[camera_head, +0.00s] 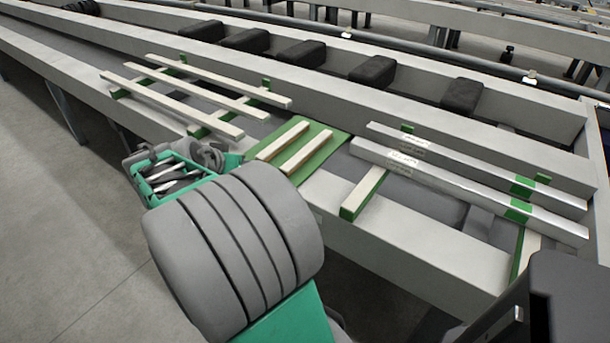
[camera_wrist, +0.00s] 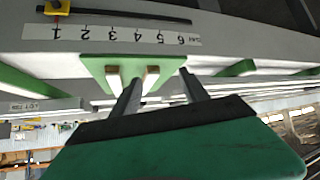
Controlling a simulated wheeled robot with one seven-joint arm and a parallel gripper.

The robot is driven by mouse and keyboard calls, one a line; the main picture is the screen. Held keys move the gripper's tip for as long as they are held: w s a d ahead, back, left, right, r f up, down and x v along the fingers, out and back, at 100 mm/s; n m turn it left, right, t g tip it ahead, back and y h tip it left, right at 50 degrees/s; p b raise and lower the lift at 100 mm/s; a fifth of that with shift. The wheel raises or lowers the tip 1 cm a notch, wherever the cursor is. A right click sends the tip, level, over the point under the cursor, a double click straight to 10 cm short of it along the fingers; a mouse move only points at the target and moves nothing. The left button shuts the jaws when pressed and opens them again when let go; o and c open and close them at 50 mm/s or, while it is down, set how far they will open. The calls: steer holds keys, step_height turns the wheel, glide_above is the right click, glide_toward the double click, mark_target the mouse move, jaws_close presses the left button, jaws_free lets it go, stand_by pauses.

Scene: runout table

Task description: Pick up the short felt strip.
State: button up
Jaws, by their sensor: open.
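Two short pale strips, which look like the felt strips, lie side by side on a green mat (camera_head: 322,150). One strip (camera_head: 281,138) is to the left and the other (camera_head: 307,152) to the right; I cannot tell which is shorter. In the wrist view, the left strip (camera_wrist: 114,80) and the right strip (camera_wrist: 151,78) lie on the mat (camera_wrist: 92,66). My gripper (camera_wrist: 160,76) is open and its jaws look empty. In that picture the right strip shows between the fingertips; the left strip is outside them. The distance to the strips is unclear. My arm hides the fingers in the head view.
Long pale bars (camera_head: 195,88) rest on green supports at the left. Two long silvery bars (camera_head: 480,190) lie to the right. Dark blocks (camera_head: 300,54) line the back channel. A numbered scale (camera_wrist: 110,34) and a yellow piece (camera_wrist: 56,8) show in the wrist view.

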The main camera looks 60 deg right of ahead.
mark_target(305, 151)
steer(key=s+d+f+m+g+h+b, duration=0.1)
steer(key=s+d, duration=0.2)
steer(key=d, duration=0.1)
steer(key=s+d+f+m+g+h+b, duration=0.1)
steer(key=s+d+m, duration=0.1)
steer(key=s+d, duration=0.1)
steer(key=s+d+m+g+h, duration=0.1)
steer(key=s+d+m+g, duration=0.1)
steer(key=d, duration=0.3)
steer(key=shift+s+d+f+h+b, duration=0.1)
steer(key=shift+s+f+h+b, duration=0.2)
steer(key=shift+s+f+b, duration=0.1)
steer(key=x, duration=0.7)
steer(key=shift+s+d+r, duration=0.15)
steer(key=shift+d, duration=0.1)
steer(key=shift+c, duration=0.3)
jaws_close()
